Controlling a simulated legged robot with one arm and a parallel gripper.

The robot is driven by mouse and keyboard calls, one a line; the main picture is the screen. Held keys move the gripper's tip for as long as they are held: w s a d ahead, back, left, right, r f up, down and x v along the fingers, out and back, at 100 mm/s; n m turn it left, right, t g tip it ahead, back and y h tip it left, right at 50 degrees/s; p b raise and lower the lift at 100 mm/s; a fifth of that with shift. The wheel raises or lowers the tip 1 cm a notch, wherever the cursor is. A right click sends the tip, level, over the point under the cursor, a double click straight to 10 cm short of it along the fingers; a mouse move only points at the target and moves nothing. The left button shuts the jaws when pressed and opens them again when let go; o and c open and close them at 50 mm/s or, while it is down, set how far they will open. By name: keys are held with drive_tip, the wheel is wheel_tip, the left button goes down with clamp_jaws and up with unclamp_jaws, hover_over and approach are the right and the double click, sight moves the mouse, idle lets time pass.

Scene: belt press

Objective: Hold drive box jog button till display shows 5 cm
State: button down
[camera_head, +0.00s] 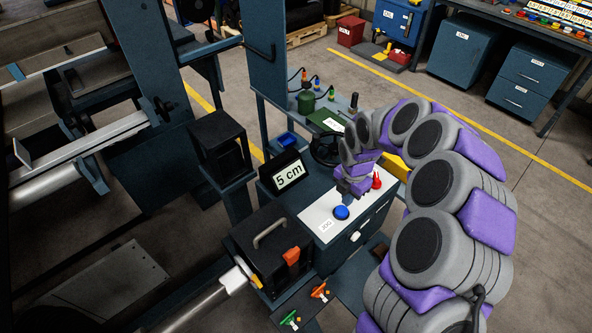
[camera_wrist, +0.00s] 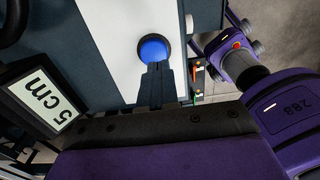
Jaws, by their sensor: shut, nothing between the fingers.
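The drive box (camera_head: 345,247) has a white top panel with a round blue button (camera_head: 341,212) beside a small label that seems to read JOG (camera_head: 326,226). The display (camera_head: 289,176) at the panel's far left reads "5 cm". The wrist view also shows the display (camera_wrist: 45,100), turned, with the same reading. My gripper (camera_head: 346,194) is shut and empty, low over the panel right by the button. In the wrist view the closed fingertips (camera_wrist: 158,68) overlap the near edge of the blue button (camera_wrist: 154,48). I cannot tell whether they touch it.
A red knob (camera_head: 377,181) stands on the panel to the right of my gripper. A dark handwheel (camera_head: 326,148) is behind. A black box with a handle (camera_head: 272,245) is at the front left. Green and orange levers (camera_head: 320,291) are in front. The floor at right is partly clear.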

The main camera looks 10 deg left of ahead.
wheel_tip(320, 180, up, 8)
drive_tip(key=p, duration=0.1)
drive_tip(key=shift+a, duration=0.35)
drive_tip(key=shift+w+a, duration=0.15)
drive_tip(key=shift+a, duration=0.05)
idle(0.6)
idle(0.4)
